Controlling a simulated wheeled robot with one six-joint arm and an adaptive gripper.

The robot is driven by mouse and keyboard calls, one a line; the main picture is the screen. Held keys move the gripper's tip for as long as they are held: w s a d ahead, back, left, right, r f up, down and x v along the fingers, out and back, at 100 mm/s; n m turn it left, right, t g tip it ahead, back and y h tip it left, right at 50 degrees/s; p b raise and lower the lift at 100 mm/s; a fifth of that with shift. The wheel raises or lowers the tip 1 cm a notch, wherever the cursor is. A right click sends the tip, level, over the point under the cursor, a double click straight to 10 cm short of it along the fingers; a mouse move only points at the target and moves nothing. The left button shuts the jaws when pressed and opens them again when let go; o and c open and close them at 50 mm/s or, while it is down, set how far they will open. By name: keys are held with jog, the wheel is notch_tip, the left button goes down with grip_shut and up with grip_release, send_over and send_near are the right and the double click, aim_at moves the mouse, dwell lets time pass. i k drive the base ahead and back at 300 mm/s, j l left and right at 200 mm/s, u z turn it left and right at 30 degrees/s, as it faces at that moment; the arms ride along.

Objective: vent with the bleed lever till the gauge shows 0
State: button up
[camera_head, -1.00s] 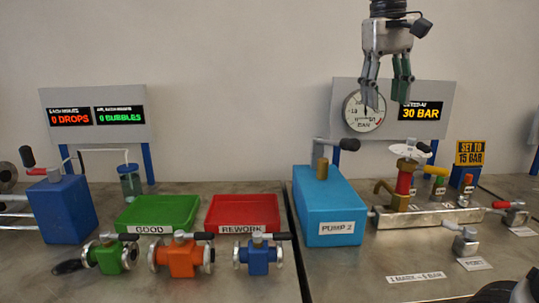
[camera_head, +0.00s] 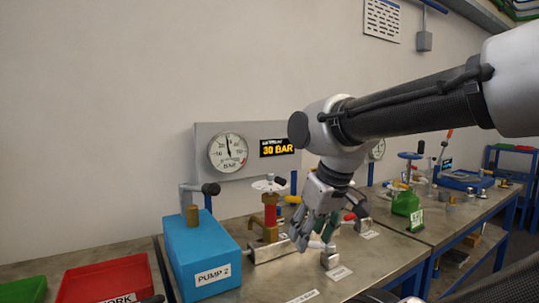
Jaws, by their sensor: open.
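The round gauge (camera_head: 228,152) is on a grey panel in the camera_head view. Its needle points nearly straight up, well off zero. A metal valve block (camera_head: 270,250) with a red column and white handwheel (camera_head: 269,186) stands on the bench below. My gripper (camera_head: 308,242) is open, pointing down at the right end of this block. A small valve (camera_head: 330,257) with a pale lever (camera_head: 315,245) is beside its fingers; contact cannot be told. A red-handled lever (camera_head: 349,216) shows just behind on the right. Which lever is the bleed is not readable. My gripper hides part of the block.
The blue PUMP 2 box (camera_head: 201,255) stands left of the valve block. A yellow display (camera_head: 277,147) reads 30 BAR. A red tray (camera_head: 105,280) lies at lower left. A green device (camera_head: 406,204) stands on the bench to the right.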

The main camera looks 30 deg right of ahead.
aim_at(349, 217)
jog(key=z, duration=1.3)
